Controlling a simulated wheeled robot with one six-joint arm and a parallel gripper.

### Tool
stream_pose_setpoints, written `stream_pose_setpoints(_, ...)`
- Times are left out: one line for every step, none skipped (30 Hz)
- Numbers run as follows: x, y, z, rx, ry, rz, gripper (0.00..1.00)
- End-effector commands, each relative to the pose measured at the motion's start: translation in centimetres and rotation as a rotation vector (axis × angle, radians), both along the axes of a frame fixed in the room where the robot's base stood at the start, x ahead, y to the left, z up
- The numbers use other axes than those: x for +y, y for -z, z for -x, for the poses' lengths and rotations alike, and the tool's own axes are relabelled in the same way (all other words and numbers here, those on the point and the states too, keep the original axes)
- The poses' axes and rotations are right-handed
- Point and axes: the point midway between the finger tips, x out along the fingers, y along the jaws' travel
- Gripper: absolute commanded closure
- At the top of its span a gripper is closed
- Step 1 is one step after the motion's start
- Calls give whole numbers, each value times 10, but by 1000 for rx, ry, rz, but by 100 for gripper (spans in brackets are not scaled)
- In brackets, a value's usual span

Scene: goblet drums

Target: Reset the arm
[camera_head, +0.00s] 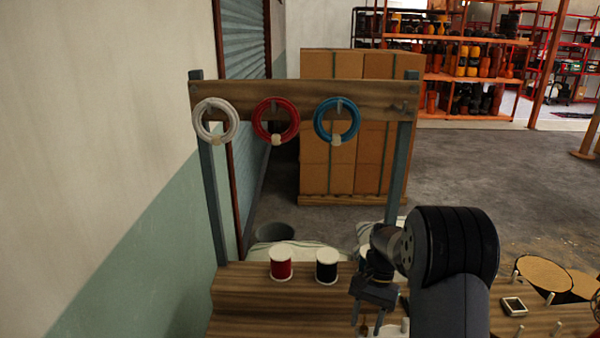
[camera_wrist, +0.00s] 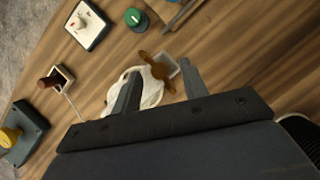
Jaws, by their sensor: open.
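My gripper (camera_head: 367,313) hangs at the end of my arm, right of the middle in the head view, over the wooden bench. In the wrist view my gripper (camera_wrist: 158,90) shows two dark fingers spread apart with nothing held between them. Beyond the fingers lie a white rounded thing (camera_wrist: 152,92) and a brown wing-shaped handle (camera_wrist: 157,70) on a small pale square base. I cannot tell how far below the fingers they are.
A wooden rack (camera_head: 300,100) holds a white ring (camera_head: 198,122), a red ring (camera_head: 258,122) and a blue ring (camera_head: 318,122). A red spool (camera_head: 281,267) and a black spool (camera_head: 327,268) stand on the bench. A green knob (camera_wrist: 133,17) and white switch plate (camera_wrist: 88,26) lie near my gripper.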

Motion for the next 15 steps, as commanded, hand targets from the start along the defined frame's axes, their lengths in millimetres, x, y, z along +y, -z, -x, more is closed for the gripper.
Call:
stream_pose_setpoints(-1, 0, 0, -1, 55, -1, 58)
stream_pose_setpoints(-2, 1, 1, 0, 87, -1, 58)
stream_pose_setpoints(-2, 1, 1, 1, 131, 0, 58)
stream_pose_setpoints(-2, 1, 2, 0, 165, -1, 58)
stream_pose_setpoints(-2, 1, 1, 0, 198, 0, 58)
stream_pose_setpoints(-3, 1, 2, 0, 242, -1, 58)
stream_pose_setpoints(-3, 1, 2, 0, 272, -1, 58)
stream_pose_setpoints(-3, 1, 2, 0, 301, -1, 58)
stream_pose_setpoints(-3, 1, 2, 0, 337, 0, 58)
stream_pose_setpoints(-3, 1, 3, 0, 363, 0, 58)
stream_pose_setpoints(-3, 1, 3, 0, 386, -1, 58)
stream_pose_setpoints(-4, 1, 3, 1, 413, 0, 58)
stream_pose_setpoints(-4, 1, 3, 1, 432, 0, 58)
stream_pose_setpoints(-4, 1, 3, 0, 449, 0, 58)
stream_pose_setpoints(-4, 0, 3, -1, 467, 0, 58)
